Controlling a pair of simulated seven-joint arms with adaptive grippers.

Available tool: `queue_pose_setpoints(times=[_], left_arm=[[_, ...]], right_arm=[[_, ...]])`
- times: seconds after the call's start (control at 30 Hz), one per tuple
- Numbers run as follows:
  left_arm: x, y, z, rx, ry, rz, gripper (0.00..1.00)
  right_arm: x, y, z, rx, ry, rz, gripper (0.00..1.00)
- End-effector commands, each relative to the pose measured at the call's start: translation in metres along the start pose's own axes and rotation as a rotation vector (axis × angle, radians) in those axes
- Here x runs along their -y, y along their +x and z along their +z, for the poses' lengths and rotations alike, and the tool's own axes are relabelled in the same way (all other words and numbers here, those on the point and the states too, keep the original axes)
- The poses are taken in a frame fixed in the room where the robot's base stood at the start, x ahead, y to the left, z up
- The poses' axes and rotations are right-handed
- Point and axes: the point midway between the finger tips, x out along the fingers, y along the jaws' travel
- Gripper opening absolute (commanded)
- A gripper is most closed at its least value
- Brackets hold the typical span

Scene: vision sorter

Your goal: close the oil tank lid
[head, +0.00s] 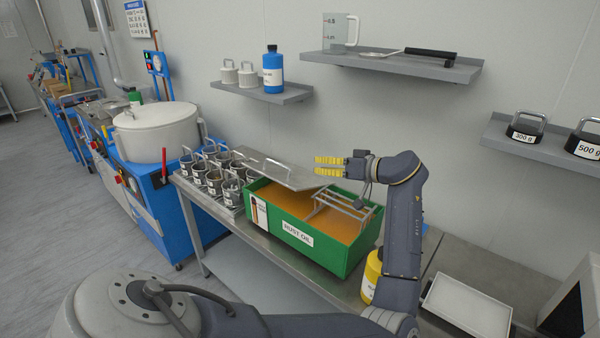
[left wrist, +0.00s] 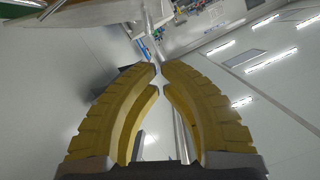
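The green oil tank (head: 318,262), labelled "RUST OIL", stands on the metal table with orange-brown oil showing inside. Its grey metal lid (head: 292,177) lies tilted over the back left part, leaving the front and right of the opening uncovered. A wire rack (head: 342,208) sits in the right part of the tank. My right gripper is not in view.
Several metal cups (head: 213,178) stand left of the tank. A yellow container (head: 371,275) is beside its right end, and a white tray (head: 468,306) lies further right. Wall shelves above hold a blue bottle (head: 272,72), a measuring jug (head: 336,32) and weights (head: 524,132).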

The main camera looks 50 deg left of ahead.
Motion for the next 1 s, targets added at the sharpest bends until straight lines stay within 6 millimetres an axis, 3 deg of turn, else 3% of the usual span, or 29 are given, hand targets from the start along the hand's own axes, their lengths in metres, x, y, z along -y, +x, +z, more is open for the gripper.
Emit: queue_pose_setpoints(times=[0.17,0.67,1.0], left_arm=[[0.002,0.016,0.0,0.001,-0.012,-0.005,0.0],[0.002,0.101,-0.001,-0.002,-0.013,-0.005,0.0],[0.001,0.107,0.033,-0.001,-0.011,-0.002,0.0]], right_arm=[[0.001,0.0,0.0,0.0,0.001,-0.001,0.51],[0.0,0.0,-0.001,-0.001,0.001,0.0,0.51],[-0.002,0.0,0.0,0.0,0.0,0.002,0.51]])
